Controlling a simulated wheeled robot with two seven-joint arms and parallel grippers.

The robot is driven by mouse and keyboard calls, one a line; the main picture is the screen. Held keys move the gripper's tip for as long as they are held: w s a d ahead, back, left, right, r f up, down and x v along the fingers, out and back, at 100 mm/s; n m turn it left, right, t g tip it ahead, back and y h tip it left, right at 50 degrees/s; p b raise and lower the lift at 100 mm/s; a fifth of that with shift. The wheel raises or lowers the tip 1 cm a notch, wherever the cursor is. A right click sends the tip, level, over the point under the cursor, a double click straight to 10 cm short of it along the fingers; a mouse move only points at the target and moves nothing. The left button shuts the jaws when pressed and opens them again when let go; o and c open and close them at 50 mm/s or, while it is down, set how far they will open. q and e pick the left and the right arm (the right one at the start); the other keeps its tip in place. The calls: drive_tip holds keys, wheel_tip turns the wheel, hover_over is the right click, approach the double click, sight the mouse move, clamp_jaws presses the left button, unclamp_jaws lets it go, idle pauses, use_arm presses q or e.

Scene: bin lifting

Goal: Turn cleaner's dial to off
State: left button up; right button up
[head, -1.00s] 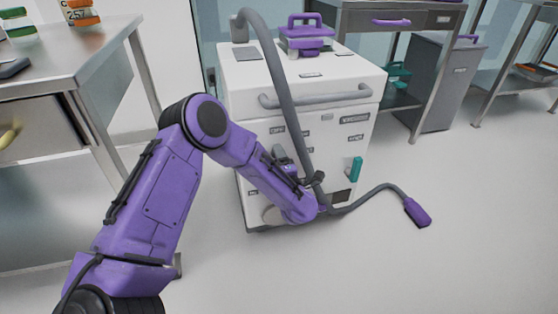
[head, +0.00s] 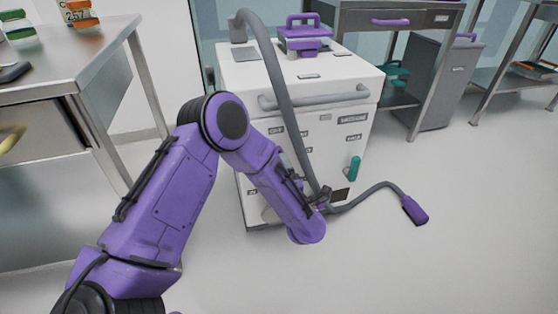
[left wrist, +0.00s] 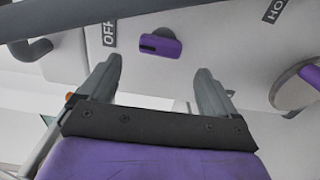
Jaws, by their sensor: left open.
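The cleaner is a white cabinet (head: 240,75) with a grey hose, standing on the floor in the head view. In the left wrist view a purple knob (left wrist: 168,46), which looks like the dial, sits on its white panel. A black OFF label (left wrist: 108,33) is to its left, with a dark mark on the knob's left end. My left gripper (left wrist: 156,72) is open and empty, its fingers apart on either side below the knob, not visibly touching it. In the head view my left forearm hides this gripper and part of the cleaner's front. My right gripper is not in view.
A grey hose (head: 277,75) arches down the cleaner's front to a purple nozzle (head: 415,210) on the floor. A grey handle bar (head: 320,97) and a teal lever (head: 354,168) stick out in front. A metal bench (head: 90,60) stands at left. The floor at right is clear.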

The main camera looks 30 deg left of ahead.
use_arm(q)
drive_tip(key=v, duration=0.4)
drive_tip(key=shift+s+d+p, duration=0.2)
drive_tip(key=shift+d+p, duration=0.05)
drive_tip(key=shift+p, duration=0.05)
drive_tip(key=s+d+f+m+g+h, duration=0.1)
drive_tip(key=s+d+f+m+h, duration=0.1)
drive_tip(key=s+f+m+h, duration=0.45)
drive_tip(key=s+d+f+m+g+h, duration=0.1)
drive_tip(key=s+d+f+m+h, duration=0.15)
drive_tip(key=f+m, duration=0.7)
drive_tip(key=s+a+f+m+g+h, duration=0.1)
drive_tip(key=s+a+f+m+g, duration=0.2)
drive_tip(key=s, duration=0.8)
drive_tip(key=s+a+f+m+g, duration=0.2)
drive_tip(key=s+a+f+g, duration=0.15)
drive_tip(key=s, duration=0.85)
wheel_tip(320, 180, up, 28)
drive_tip(key=w+p, duration=0.1)
drive_tip(key=p, duration=2.7)
drive_tip(key=shift+d, duration=0.45)
